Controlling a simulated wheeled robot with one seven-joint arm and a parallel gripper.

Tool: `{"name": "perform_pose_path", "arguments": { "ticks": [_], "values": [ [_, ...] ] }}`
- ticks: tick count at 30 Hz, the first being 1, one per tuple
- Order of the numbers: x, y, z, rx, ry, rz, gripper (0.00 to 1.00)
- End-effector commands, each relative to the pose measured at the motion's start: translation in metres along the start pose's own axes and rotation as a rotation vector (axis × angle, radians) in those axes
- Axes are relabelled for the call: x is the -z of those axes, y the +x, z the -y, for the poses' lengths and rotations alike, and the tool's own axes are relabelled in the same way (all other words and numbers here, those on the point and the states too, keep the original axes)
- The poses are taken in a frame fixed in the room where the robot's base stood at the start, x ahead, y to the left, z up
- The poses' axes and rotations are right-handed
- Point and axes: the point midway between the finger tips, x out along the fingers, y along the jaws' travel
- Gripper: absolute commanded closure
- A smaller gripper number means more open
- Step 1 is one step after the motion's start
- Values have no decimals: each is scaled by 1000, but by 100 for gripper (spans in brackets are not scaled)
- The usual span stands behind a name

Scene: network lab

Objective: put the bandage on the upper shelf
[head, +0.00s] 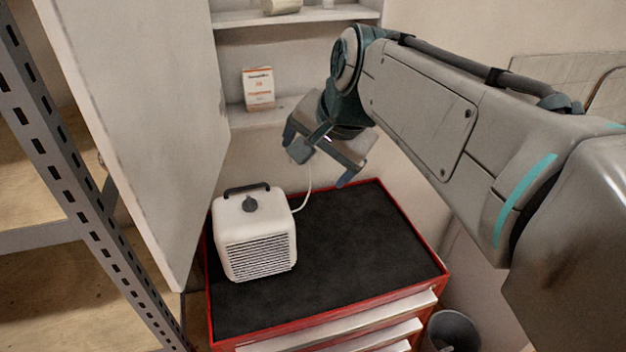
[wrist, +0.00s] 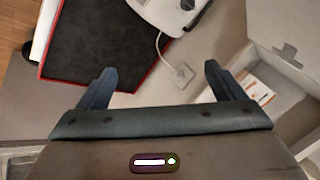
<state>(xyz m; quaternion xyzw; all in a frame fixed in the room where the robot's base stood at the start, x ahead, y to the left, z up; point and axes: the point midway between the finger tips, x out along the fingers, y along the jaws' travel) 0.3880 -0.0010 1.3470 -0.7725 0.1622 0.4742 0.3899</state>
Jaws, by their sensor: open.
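A cream, roll-like item, which looks like the bandage (head: 281,6), rests on the upper shelf (head: 300,15) of the open wall cabinet, cut off by the top of the head view. A small white item (head: 328,3) is to its right. My gripper (head: 322,166) is open and empty, in front of the lower shelf and below the bandage, apart from both. Its two spread fingers also show in the wrist view (wrist: 160,70), with nothing between them.
A white box with orange print (head: 258,88) stands on the lower shelf (head: 255,118). The cabinet door (head: 165,110) hangs open at left. A white heater-like appliance (head: 254,235) stands on the black-topped red cart (head: 350,270). A metal rack (head: 75,180) is at far left.

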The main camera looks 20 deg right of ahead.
Motion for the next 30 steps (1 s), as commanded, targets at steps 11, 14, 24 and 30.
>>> {"name": "perform_pose_path", "arguments": {
  "ticks": [11,14,24,30],
  "values": [
    [-87,49,-107,-158,-787,64,11],
    [-92,52,-116,-169,-850,72,11],
    [-94,55,-118,-172,-863,76,11],
    [-100,82,-130,-181,-860,95,11]
  ]
}}
